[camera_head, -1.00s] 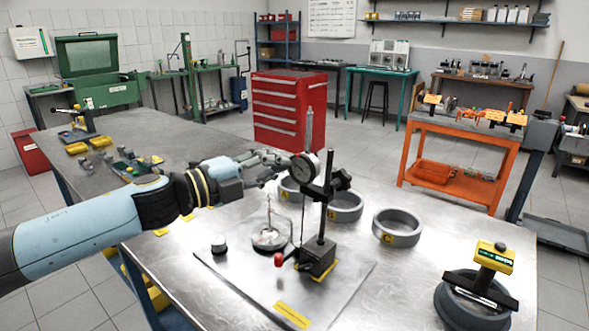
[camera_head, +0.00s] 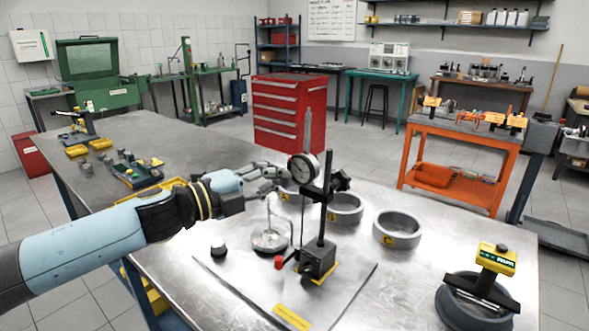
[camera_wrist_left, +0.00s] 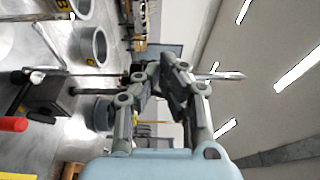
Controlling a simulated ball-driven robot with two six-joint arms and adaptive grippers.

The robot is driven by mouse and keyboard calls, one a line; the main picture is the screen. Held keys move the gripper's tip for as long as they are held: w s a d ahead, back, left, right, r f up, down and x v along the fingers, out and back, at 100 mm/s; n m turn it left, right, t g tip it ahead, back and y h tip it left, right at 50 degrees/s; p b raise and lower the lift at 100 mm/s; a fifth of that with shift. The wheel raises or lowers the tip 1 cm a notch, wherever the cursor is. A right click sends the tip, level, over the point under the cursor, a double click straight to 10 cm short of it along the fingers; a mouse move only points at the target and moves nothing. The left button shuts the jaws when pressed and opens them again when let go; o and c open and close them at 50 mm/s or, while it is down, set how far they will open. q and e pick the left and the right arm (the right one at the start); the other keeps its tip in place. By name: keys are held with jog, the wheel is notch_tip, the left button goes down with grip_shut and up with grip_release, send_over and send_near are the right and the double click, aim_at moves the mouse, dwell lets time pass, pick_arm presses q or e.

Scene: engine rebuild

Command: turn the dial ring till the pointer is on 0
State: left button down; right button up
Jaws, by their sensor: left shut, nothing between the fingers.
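In the left wrist view the shut fingers (camera_wrist_left: 163,72) cover the middle, and the dial face does not show clearly. My right gripper is not in view.
The stand is on a grey plate (camera_head: 235,283) on the metal bench, with a red knob (camera_head: 279,263) low on it. A glass-domed item (camera_head: 269,240) and a small dark-topped weight (camera_head: 218,247) are left of it. Grey rings (camera_head: 397,229) stand behind and right.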

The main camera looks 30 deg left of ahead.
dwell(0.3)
pick_arm(q)
jog(key=p+v, duration=0.4)
jog(key=v, duration=0.2)
jog(key=shift+d+f, duration=0.15)
jog(key=shift+d, duration=0.15)
dwell(0.5)
jog(key=shift+s, duration=0.1)
